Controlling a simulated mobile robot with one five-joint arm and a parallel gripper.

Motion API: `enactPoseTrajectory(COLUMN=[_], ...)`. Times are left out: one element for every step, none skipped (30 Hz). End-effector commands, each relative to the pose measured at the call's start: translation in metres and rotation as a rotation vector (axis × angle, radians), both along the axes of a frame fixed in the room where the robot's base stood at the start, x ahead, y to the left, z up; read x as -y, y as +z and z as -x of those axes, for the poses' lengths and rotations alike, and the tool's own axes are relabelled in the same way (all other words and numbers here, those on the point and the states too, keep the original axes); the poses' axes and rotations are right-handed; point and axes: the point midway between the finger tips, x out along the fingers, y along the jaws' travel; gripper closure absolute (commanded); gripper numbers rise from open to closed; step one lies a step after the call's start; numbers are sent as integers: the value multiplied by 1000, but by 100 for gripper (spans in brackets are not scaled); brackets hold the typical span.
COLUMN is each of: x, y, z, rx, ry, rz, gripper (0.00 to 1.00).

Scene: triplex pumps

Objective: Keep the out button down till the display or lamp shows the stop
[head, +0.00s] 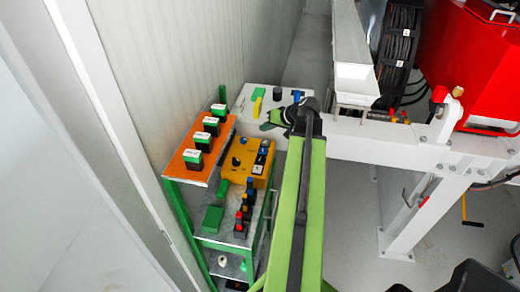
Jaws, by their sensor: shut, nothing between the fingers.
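A yellow control box (237,167) stands on a rack left of my arm. The markings are too small to read, so I cannot tell which one is the out button. My gripper (268,125) is shut and empty. It appears just above the box's far right corner in the picture; I cannot tell whether it touches anything. I cannot make out a readable display or a lit lamp. My green arm hides what lies right of the box.
An orange panel (188,170) with several green-topped devices is at the left. A white panel (240,108) with small coloured parts lies beyond the gripper. A white frame (420,145) and a red machine (485,60) stand right. A ribbed wall borders the left.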

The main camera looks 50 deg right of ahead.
Motion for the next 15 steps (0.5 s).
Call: enactPoseTrajectory(x=[-1, -1, -2, -2, -2, -2, -3, -3, -3, -3, -3, -3, -3, -3, -3], y=[-1, -1, -3, -4, -6, -9, -12, -15, -19, -23, -27, -33, -38, -43, -49], z=[-1, -1, -1, -2, -2, -2, -2, -2, -2, -2, -2, -2, -2, -2, -2], rx=[0, -1, -1, -1, -1, -1, -1, -1, -1, -1, -1, -2, -2, -2, -2], ry=[2, 2, 3, 3, 4, 5, 5, 5, 5, 5, 5, 5, 5, 5, 5], rz=[0, -1, 0, 0, -1, 0, 0, 0, 0, 0, 0, -1, -1, -1, -1], gripper=[100, 100, 100, 100, 100, 100, 100, 100, 100, 100, 100, 100, 100, 100, 100])
